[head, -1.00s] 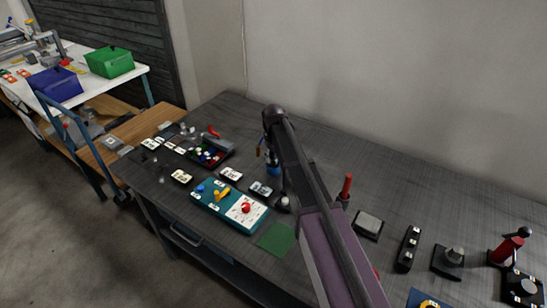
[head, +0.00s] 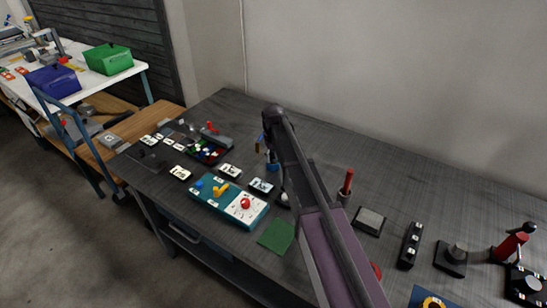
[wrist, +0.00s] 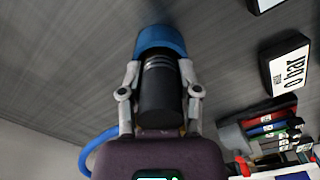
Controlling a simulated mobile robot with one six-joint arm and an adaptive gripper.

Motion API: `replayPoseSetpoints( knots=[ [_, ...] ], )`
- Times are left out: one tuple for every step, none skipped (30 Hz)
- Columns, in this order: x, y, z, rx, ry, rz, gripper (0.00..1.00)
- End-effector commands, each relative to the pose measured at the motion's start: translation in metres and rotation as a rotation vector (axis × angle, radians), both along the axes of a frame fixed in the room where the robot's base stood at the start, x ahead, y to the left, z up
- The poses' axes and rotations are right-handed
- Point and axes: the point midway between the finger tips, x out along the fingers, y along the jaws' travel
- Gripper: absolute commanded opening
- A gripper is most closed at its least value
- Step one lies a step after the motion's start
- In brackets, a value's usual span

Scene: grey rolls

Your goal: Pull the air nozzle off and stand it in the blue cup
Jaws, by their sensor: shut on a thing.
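In the wrist view my gripper (wrist: 160,75) is shut on a black cylinder with silver rings, which I take to be the air nozzle (wrist: 157,100). The blue cup (wrist: 160,38) shows just past the fingertips, around or directly behind the nozzle's far end. I cannot tell how deep the nozzle is in it, or whether it touches the bottom. In the head view the blue cup (head: 272,167) is a small blue patch on the table below my wrist, partly hidden by my arm. The nozzle is not clear there.
A blue hose (wrist: 97,145) curves beside my gripper. A label block reading "0 bar" (wrist: 285,65) lies to the right in the wrist view. A teal panel (head: 228,203) with a red knob stands nearby on the dark table. A red upright handle (head: 347,182) is right of my arm.

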Motion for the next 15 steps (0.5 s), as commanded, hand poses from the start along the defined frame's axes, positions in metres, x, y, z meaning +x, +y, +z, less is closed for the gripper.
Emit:
replayPoseSetpoints(
  knots=[
    [0.0, 0.0001, -0.0022, 0.0, 0.0, 0.0, 0.0],
    [0.0, 0.0001, -0.0009, 0.0, 0.0, 0.0, 0.53],
    [0.0, 0.0001, -0.0006, 0.0, 0.0, 0.0, 0.65],
    [0.0, 0.0001, -0.0006, 0.0, 0.0, 0.0, 0.74],
    [-0.0001, 0.0002, -0.0006, 0.0, 0.0, 0.0, 0.83],
    [-0.0001, 0.0002, -0.0006, 0.0, 0.0, 0.0, 0.84],
    [-0.0001, 0.0002, -0.0006, 0.0, 0.0, 0.0, 0.84],
    [-0.0001, 0.0002, -0.0006, 0.0, 0.0, 0.0, 0.84],
    [0.0, 0.0003, -0.0006, 0.0, 0.0, 0.0, 0.84],
    [0.0, 0.0003, -0.0006, 0.0, 0.0, 0.0, 0.84],
    [0.0, 0.0003, -0.0006, 0.0, 0.0, 0.0, 0.84],
    [0.0, 0.0003, -0.0006, 0.0, 0.0, 0.0, 0.84],
    [0.0, 0.0003, -0.0006, 0.0, 0.0, 0.0, 0.84],
    [0.0, 0.0003, -0.0006, 0.0, 0.0, 0.0, 0.84],
    [0.0, 0.0003, -0.0006, 0.0, 0.0, 0.0, 0.84]
  ],
)
